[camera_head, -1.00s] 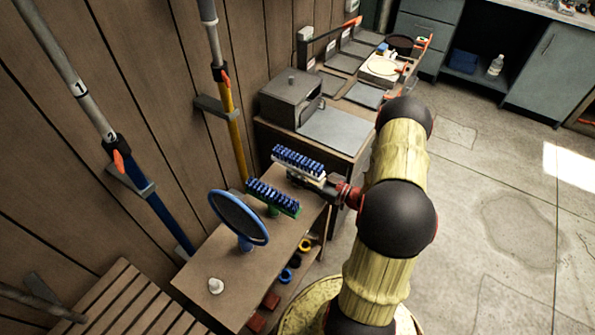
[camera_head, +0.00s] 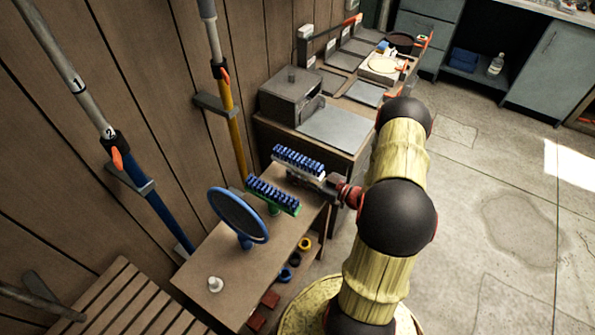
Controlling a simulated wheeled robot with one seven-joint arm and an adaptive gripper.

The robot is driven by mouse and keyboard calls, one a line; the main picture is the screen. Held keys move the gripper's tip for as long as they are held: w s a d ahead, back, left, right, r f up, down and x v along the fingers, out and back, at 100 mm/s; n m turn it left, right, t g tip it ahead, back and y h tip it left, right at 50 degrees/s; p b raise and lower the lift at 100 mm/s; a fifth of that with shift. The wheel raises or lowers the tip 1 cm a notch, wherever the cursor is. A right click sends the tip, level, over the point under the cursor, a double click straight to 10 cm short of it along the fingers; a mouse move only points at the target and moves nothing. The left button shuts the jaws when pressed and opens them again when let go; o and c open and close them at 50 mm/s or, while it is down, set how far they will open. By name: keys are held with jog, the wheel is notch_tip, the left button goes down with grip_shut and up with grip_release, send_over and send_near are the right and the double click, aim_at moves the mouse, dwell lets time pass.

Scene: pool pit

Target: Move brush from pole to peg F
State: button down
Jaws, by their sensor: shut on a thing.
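A brush with blue bristles and a white back (camera_head: 298,163) is over the far end of the low wooden bench. My gripper (camera_head: 322,184) is at its lower right side, shut on it; the arm hides part of the grip. I cannot tell whether the brush touches a peg below. A second brush, with blue bristles and a green back (camera_head: 273,196), stands on a green mount just in front. No peg letters are readable. A bare white peg (camera_head: 215,285) stands at the near end of the bench. A pole with a yellow lower part (camera_head: 235,140) leans at the wall.
A blue oval-framed head (camera_head: 239,214) stands on the bench beside the green-backed brush. A blue pole (camera_head: 165,215) leans at the wall to the left. A cabinet with a grey box (camera_head: 290,98) stands behind the bench. Coloured rings lie on the shelf below. Floor on the right is clear.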

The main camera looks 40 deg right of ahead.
jog(key=c, duration=1.3)
grip_release()
jog(key=shift+o, duration=1)
jog(key=shift+o, duration=1.4)
jog(key=shift+s, duration=0.1)
jog(key=shift+p+v, duration=0.35)
jog(key=shift+v, duration=5.05)
